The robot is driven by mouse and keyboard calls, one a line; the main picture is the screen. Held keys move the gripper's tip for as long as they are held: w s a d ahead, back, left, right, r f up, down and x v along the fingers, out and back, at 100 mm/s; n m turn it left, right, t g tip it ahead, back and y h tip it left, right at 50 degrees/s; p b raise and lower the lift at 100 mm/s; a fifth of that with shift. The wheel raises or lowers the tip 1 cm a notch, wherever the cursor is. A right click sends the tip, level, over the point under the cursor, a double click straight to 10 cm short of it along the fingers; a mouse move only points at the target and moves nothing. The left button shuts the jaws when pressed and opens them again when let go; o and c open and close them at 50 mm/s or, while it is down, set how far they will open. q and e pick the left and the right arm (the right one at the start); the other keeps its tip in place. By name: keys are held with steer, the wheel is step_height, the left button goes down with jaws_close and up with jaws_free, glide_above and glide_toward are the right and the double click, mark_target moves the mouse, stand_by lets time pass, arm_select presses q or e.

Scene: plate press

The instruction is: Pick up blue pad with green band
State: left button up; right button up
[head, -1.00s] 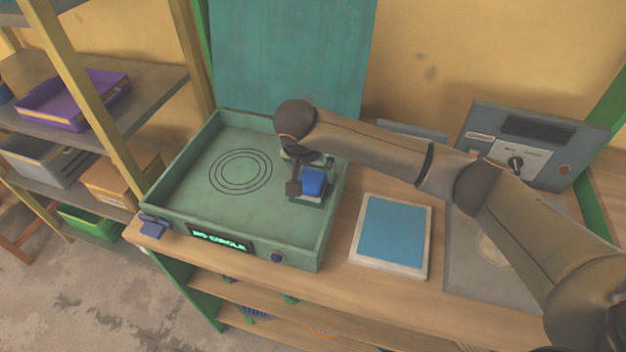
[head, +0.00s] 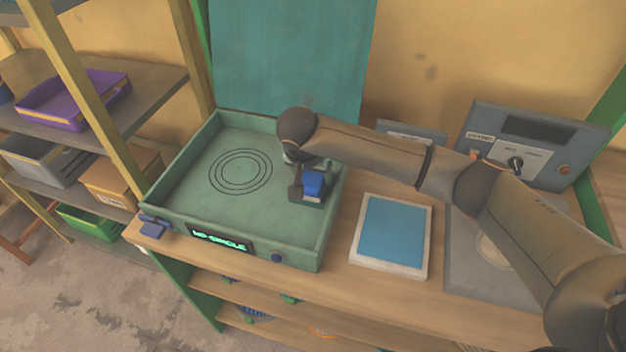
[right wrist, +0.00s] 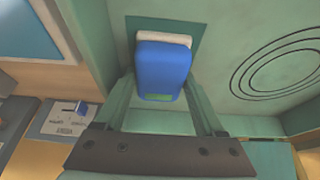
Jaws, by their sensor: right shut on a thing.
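The blue pad (head: 314,184) stands in the right part of the green press tray (head: 198,221). In the right wrist view the blue pad (right wrist: 163,70) has a small green band near its lower edge and a pale layer at its far end. It is over a darker green square (right wrist: 125,38). My right gripper (head: 310,188) is down inside the tray. In the right wrist view its fingers (right wrist: 162,95) are on both sides of the pad, shut on it. I cannot tell whether the pad touches the tray floor. My left gripper is not in view.
A white-framed blue panel (head: 393,232) lies to the right on the wooden bench. A grey device with a knob (head: 535,145) stands behind. Shelves with bins are at left.

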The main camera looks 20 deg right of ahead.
steer(key=shift+c, duration=0.3)
steer(key=shift+r, duration=0.1)
steer(key=shift+r, duration=0.2)
step_height(320, 180, up, 2)
steer(key=shift+a+r, duration=0.1)
steer(key=shift+r, duration=0.05)
steer(key=s+a+r+p, duration=0.5)
steer(key=s+r, duration=0.5)
steer(key=s, duration=0.2)
steer(key=shift+s+a, duration=0.2)
steer(key=shift+a, duration=0.6)
